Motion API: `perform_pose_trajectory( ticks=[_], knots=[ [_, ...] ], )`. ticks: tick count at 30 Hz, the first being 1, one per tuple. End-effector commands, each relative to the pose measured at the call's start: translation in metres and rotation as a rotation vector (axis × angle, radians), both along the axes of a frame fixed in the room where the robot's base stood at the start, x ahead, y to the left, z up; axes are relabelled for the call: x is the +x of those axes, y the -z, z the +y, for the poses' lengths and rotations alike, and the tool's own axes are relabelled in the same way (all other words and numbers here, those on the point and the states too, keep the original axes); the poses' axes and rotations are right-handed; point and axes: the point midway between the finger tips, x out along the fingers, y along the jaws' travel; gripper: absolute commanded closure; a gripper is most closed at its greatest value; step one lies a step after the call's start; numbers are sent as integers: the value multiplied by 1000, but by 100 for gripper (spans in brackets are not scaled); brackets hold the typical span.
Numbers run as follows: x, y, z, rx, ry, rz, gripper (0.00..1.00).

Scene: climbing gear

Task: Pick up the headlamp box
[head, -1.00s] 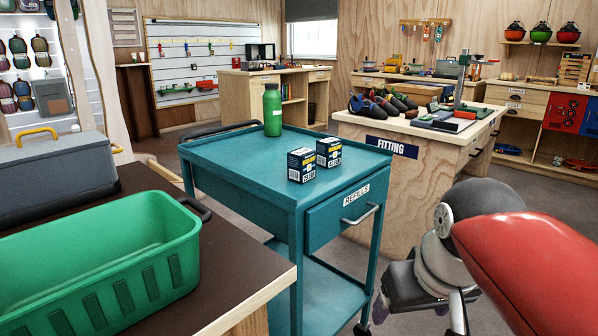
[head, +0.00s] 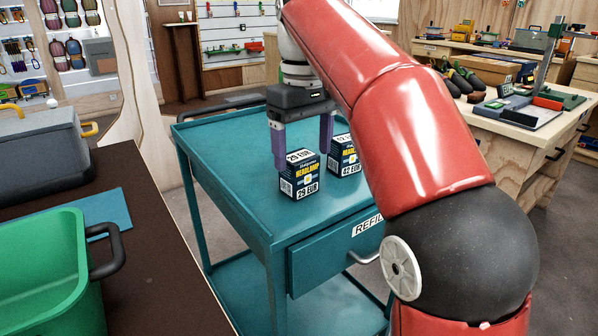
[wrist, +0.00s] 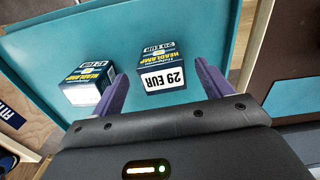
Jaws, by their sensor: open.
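Two dark blue headlamp boxes stand upright on the teal cart (head: 225,165). The nearer one, marked 29 EUR (head: 300,182), is left of the other, marked 42 EUR (head: 343,158). My gripper (head: 303,156) points down over the 29 EUR box, jaws open, one purple finger at its left and the other towards the gap between the boxes. In the wrist view, the 29 EUR box (wrist: 162,72) lies between the lines of the two fingers, just beyond their tips. The 42 EUR box (wrist: 90,82) is outside, by the left finger. I cannot tell whether any finger touches a box.
A dark table with a green bin (head: 45,270), a grey case (head: 40,155) and a teal cloth (head: 110,212) is at the left. A wooden workbench (head: 500,130) with shoes stands at the right. The cart's front left top is clear.

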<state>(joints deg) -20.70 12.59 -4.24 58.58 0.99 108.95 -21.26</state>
Motion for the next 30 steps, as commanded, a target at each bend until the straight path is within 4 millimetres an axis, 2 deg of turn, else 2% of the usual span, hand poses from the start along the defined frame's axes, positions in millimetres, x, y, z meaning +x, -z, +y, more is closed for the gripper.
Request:
perform_pose_trajectory(
  ticks=[5, 12, 22, 30],
  knots=[
    [2, 14, 3, 0, 1, 2, 22],
    [7, 50, 8, 0, 0, 0, 22],
    [7, 56, 8, 0, 1, -2, 22],
    [7, 55, 8, 0, 2, -1, 57]
  ],
)
